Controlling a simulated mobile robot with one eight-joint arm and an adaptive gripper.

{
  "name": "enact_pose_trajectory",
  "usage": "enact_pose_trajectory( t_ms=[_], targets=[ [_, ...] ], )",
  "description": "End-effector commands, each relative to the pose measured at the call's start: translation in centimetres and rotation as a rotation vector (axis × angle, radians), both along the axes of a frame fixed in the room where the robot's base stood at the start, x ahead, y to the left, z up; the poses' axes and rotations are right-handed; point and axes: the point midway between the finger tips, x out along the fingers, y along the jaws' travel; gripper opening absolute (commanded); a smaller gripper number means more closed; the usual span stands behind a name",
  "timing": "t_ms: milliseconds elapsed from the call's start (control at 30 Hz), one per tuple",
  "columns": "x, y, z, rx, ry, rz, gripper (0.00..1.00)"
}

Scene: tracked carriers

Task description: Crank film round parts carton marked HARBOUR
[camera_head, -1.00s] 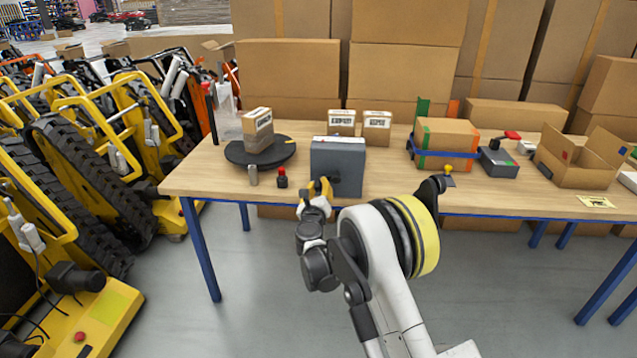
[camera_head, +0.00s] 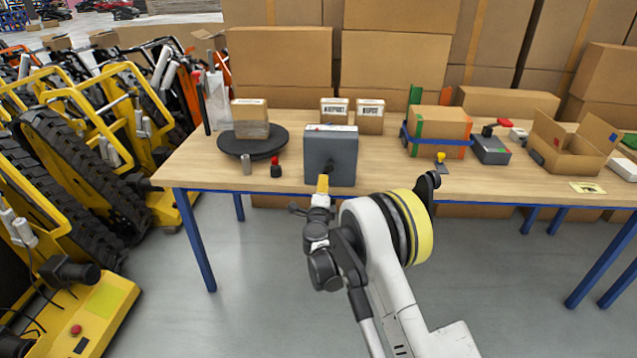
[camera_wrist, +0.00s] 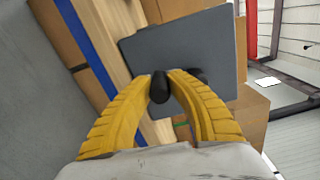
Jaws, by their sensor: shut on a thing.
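A brown carton (camera_head: 249,108) stands on a round black turntable (camera_head: 228,146) at the left of the table. Its lower part looks greyish, as if under film; its label is turned out of sight, so I cannot read its name. A grey crank box (camera_head: 331,160) stands right of the turntable. My gripper (camera_head: 323,182) is at the front of this box. In the wrist view, its yellow fingers (camera_wrist: 160,76) are shut on the black crank knob (camera_wrist: 159,90). A pale upright roll (camera_head: 218,100), perhaps the film, stands behind the turntable.
Two labelled cartons (camera_head: 334,112) (camera_head: 369,116) stand behind the crank box. A red-topped button (camera_head: 276,168) and a small grey cylinder (camera_head: 246,164) stand in front of the turntable. A blue-strapped carton (camera_head: 438,122) and an open box (camera_head: 570,155) are farther right.

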Motion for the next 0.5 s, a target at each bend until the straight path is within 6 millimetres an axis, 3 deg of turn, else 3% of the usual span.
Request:
enact_pose_trajectory(
  t_ms=[500],
  targets=[
    [-0.1,-2.7,-0.4,-0.487,0.017,-0.002,0.00]
  ],
)
